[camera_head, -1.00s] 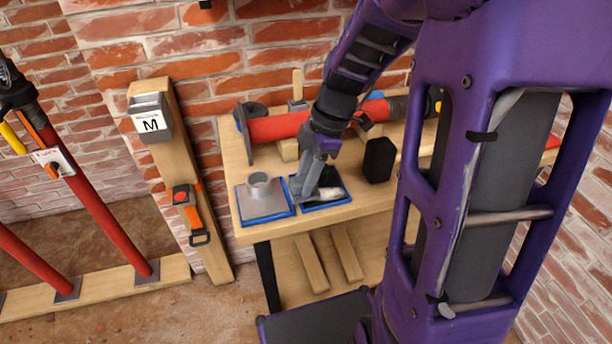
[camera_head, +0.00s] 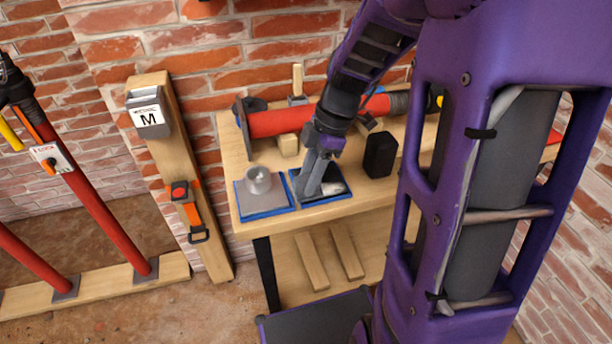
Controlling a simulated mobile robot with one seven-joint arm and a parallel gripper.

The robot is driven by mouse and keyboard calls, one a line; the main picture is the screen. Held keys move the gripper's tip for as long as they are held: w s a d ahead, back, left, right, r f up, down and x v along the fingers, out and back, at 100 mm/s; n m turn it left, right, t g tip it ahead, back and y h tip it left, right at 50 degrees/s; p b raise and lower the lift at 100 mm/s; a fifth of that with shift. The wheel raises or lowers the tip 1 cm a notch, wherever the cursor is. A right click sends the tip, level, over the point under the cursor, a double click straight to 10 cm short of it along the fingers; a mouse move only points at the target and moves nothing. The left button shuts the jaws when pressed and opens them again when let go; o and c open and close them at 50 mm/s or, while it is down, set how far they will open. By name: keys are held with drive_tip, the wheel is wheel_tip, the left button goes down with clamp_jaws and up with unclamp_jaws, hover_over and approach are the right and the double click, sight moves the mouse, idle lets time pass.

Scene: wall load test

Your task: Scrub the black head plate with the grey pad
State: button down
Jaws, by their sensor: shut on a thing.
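The black head plate (camera_head: 242,127) stands upright at the left end of a red tube (camera_head: 280,122) lying on the wooden bench. My gripper (camera_head: 308,191) points down into the right blue-rimmed tray (camera_head: 335,202), in front of the tube and apart from the plate. It is shut on the grey pad, low in the tray; the fingers mostly hide the pad and its outline is hard to make out. A pale grey item (camera_head: 335,187) lies in the tray just right of the fingers.
A left blue-edged tray (camera_head: 268,214) holds a grey cup (camera_head: 259,180). A black block (camera_head: 380,155) stands right of my gripper. Wooden blocks (camera_head: 288,144) support the tube. A brick wall (camera_head: 200,50) closes the back.

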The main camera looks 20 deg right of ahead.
sight(324, 190)
drive_tip(key=shift+w+d+r, duration=0.1)
drive_tip(key=shift+d, duration=3.85)
drive_tip(key=shift+s+a+f, duration=0.15)
drive_tip(key=shift+a+f, duration=0.05)
drive_tip(key=shift+a, duration=1)
drive_tip(key=shift+s+a+f, duration=0.1)
drive_tip(key=shift+a+f, duration=0.1)
drive_tip(key=shift+a, duration=3.15)
drive_tip(key=shift+d, duration=0.1)
drive_tip(key=shift+w+d+r+p, duration=0.1)
drive_tip(key=shift+r+p, duration=0.85)
drive_tip(key=shift+r, duration=0.65)
drive_tip(key=shift+w+d+r+p, duration=0.1)
drive_tip(key=shift+r+p, duration=0.8)
drive_tip(key=shift+r, duration=0.7)
drive_tip(key=shift+r, duration=0.1)
